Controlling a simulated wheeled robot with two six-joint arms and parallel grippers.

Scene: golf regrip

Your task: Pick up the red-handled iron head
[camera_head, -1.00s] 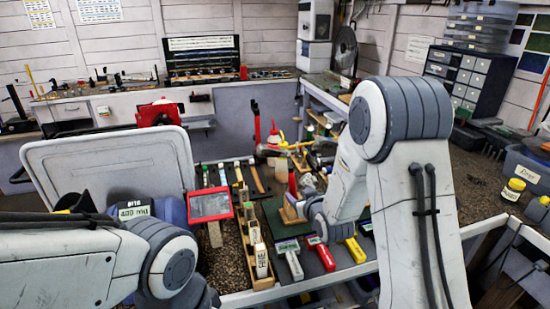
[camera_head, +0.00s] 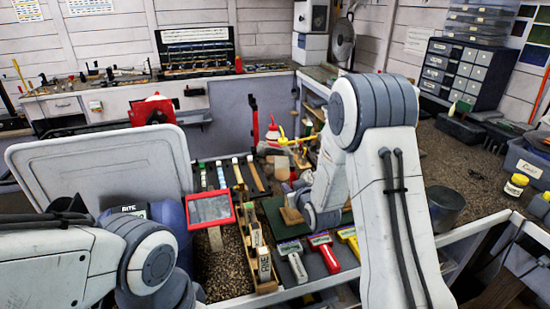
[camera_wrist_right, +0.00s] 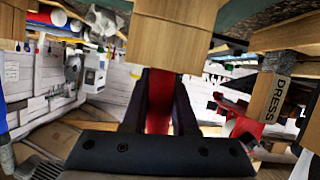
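The likely red-handled piece (camera_head: 325,252), with a pale labelled head, lies on the dark mat between a similar white-handled one (camera_head: 294,265) and a yellow one (camera_head: 350,240). My right gripper is mostly hidden behind its arm in the head view, beyond the red piece and beside a wooden block (camera_head: 292,215). In the right wrist view my right gripper (camera_wrist_right: 160,75) has its dark fingers close together with a red surface (camera_wrist_right: 158,100) between them. I cannot tell whether that surface is held or behind. A wooden block (camera_wrist_right: 175,30) lies past the fingertips. My left gripper is out of view.
A wooden labelled rack (camera_head: 263,262) stands left of the handled pieces. A red-framed screen (camera_head: 210,208) and a large pale panel (camera_head: 100,165) stand further left. A dark cup (camera_head: 444,205) and a yellow-labelled jar (camera_head: 515,186) are on the right bench.

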